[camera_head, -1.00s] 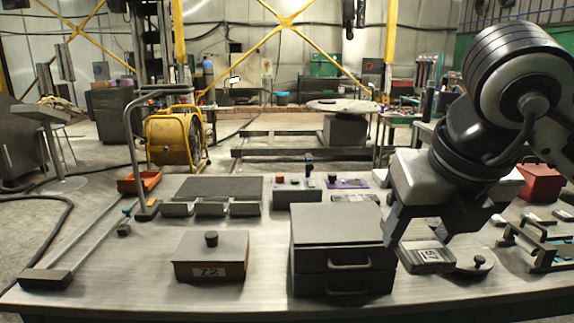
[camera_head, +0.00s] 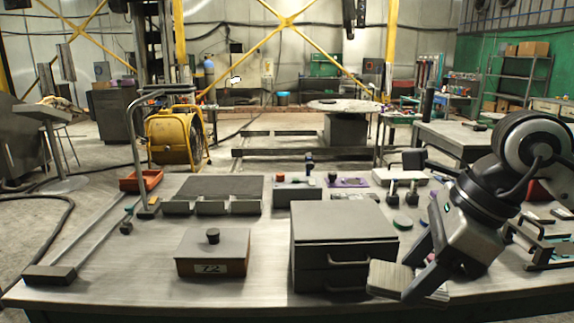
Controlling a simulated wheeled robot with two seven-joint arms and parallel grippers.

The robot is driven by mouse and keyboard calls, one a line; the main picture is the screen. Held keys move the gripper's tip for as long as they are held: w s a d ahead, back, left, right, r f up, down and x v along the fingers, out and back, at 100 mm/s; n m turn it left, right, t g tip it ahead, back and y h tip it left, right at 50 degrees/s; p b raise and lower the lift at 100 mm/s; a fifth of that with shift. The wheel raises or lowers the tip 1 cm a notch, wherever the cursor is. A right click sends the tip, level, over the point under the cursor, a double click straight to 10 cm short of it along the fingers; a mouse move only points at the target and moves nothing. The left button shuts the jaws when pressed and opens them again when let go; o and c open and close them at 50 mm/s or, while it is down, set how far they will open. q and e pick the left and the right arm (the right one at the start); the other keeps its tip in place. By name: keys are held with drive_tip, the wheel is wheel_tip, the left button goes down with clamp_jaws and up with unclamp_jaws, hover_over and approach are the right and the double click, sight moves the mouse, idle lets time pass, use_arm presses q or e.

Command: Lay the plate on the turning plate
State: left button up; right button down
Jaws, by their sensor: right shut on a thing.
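The plate (camera_head: 393,278) is a pale, flat, squarish piece at the front right of the bench, beside the dark drawer box. My right gripper (camera_head: 424,272) is shut on it. One dark finger crosses over the plate, and a corner shows to the right of that finger. The number on the plate is not visible now. I cannot tell how far it is above the bench top. The round turning plate with its small knob, on the bench to the right, is now hidden behind my right gripper. My left gripper is not in view.
The drawer box (camera_head: 343,228) stands just left of the plate. A lidded box marked 72 (camera_head: 213,250) is further left. A handled rack (camera_head: 545,245) stands at the right.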

wheel_tip(320, 180, down, 14)
drive_tip(key=s+d+n+g+h, duration=0.1)
drive_tip(key=n+g+h, duration=0.3)
drive_tip(key=n, duration=1.8)
drive_tip(key=shift+s+d+f+g+h, duration=0.15)
drive_tip(key=shift+d+f+g+h, duration=0.3)
drive_tip(key=shift+g, duration=0.75)
